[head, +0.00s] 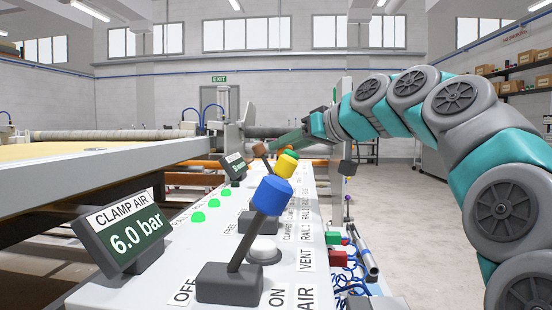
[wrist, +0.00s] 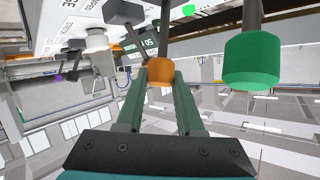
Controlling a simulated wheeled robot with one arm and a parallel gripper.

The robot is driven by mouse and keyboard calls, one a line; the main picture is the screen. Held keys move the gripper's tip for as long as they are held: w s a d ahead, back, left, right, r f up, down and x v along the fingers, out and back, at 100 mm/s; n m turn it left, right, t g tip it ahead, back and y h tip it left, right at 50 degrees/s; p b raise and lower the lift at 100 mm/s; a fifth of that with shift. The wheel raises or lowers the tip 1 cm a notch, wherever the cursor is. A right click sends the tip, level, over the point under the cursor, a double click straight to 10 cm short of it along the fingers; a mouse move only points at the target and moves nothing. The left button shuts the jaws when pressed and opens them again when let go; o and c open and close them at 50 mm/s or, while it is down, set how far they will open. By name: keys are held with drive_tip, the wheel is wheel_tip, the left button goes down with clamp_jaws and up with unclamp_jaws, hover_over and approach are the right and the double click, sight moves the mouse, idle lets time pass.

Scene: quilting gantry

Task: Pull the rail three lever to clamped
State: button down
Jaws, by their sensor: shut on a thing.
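My gripper (wrist: 160,78) is shut on the orange knob (wrist: 159,71) of a lever in the wrist view, one finger on each side. I take this as the rail three lever; its label is not readable. In the head view the orange knob (head: 259,150) shows small at the far end of the console, with my dark green fingers (head: 287,139) reaching it from the right. A lever with a green knob (wrist: 251,62) stands just right of the gripper in the wrist view, apart from it.
The console (head: 190,245) also carries a blue-knobbed lever (head: 272,195) by the AIR label and a yellow-knobbed lever (head: 287,162). A display (head: 128,232) reads CLAMP AIR 6.0 bar. Several green lights (head: 198,217) line the panel. Open floor lies at the right.

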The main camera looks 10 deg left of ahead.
drive_tip(key=shift+d+f+m+y+b, duration=0.5)
drive_tip(key=shift+d+y+b, duration=0.3)
drive_tip(key=shift+b, duration=0.15)
drive_tip(key=c, duration=0.5)
unclamp_jaws()
drive_tip(key=shift+d+r, duration=0.1)
drive_tip(key=shift+c, duration=0.2)
drive_tip(key=v, duration=0.7)
drive_tip(key=shift+s+d, duration=0.25)
drive_tip(key=shift+d, duration=0.05)
